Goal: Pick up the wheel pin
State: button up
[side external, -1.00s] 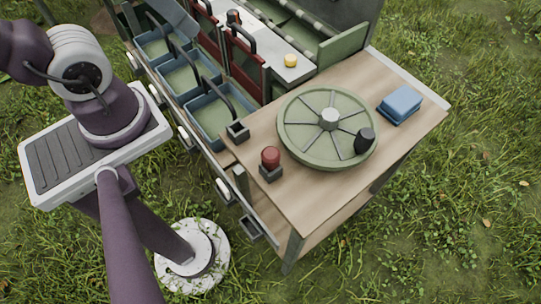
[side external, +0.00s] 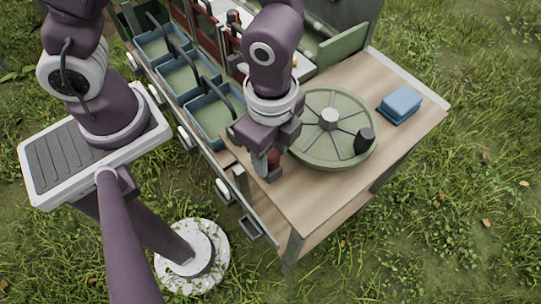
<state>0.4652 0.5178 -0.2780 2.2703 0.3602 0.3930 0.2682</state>
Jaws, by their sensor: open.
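The red-topped pin (side external: 274,159), which looks like the wheel pin, stands in a small dark holder at the left edge of the wooden table. Only a sliver of its red head shows; my gripper hides the rest. My gripper (side external: 267,166) points down right over it, with its jaws open and the fingers at the red head. I cannot tell whether they touch it. The round green wheel (side external: 310,158) with dark spokes and a pale hub lies just to the right, with a black knob (side external: 365,139) on its rim.
A blue stacked block (side external: 400,104) sits at the table's far right. Blue bins (side external: 207,112) with dark handles line the left, close to my gripper. A green upright panel (side external: 343,42) stands behind the wheel. The table's front right part (side external: 320,195) is clear.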

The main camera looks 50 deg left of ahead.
jog(key=shift+f, duration=0.6)
grip_shut()
notch_tip(320, 180, up, 17)
dwell(0.6)
